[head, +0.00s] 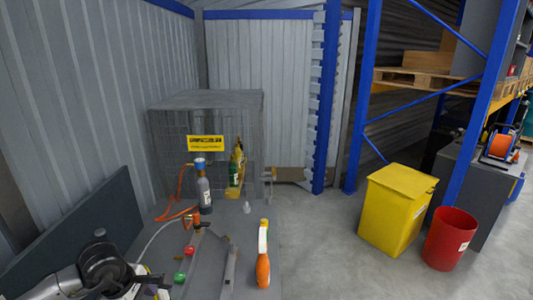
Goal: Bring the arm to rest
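My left arm comes in at the bottom left, grey with a black joint. Its gripper end (150,284) is low over the near left of the grey bench (207,262), partly cut off by the bottom edge. I cannot make out its fingers or whether it holds anything. My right arm and gripper are not in view.
A white-and-orange spray bottle (263,262), a green knob (180,278), a red knob (190,251) and a small blue-topped cylinder (204,190) with an orange hose are on the bench. A mesh cage (165,140) stands behind. A yellow bin (394,212) and red bucket (449,240) stand right.

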